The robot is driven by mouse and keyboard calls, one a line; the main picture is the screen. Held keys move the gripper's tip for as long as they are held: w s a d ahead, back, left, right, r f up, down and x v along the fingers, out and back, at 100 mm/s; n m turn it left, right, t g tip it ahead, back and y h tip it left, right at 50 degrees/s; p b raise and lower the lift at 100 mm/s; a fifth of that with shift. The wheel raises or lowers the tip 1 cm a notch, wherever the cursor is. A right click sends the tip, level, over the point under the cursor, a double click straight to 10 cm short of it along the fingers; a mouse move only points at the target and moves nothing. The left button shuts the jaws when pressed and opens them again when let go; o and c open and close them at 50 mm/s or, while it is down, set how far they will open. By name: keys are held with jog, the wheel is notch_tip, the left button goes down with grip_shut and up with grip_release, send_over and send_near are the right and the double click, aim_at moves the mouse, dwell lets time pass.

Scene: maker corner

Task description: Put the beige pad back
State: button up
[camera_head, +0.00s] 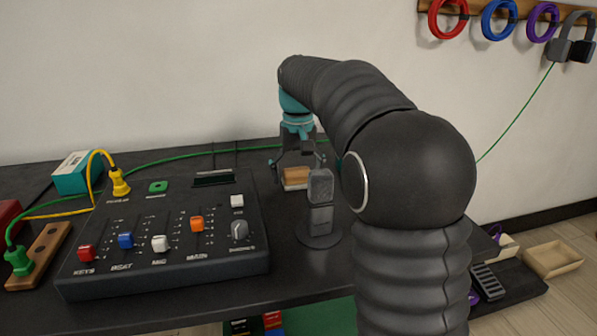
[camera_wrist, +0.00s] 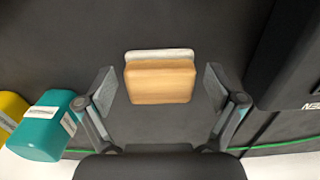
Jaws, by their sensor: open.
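The beige pad appears as a tan block (camera_wrist: 160,82) with a paler whitish layer showing at its far edge in the wrist view. In the wrist view my gripper (camera_wrist: 160,88) is open, with one finger on each side of the block and a visible gap at both sides. Whether the pale layer is part of the pad or separate is unclear.
The mixer (camera_head: 165,268) fills the desk's left and middle. A grey microphone-like stand (camera_head: 320,215) is close in front of the block. A green cable (camera_head: 215,151) runs behind. A shallow tray (camera_head: 552,273) sits lower right.

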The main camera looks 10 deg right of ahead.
aim_at(298, 172)
notch_tip(298, 172, up, 12)
jog(key=p, duration=0.1)
jog(key=shift+r, duration=0.15)
dwell(0.3)
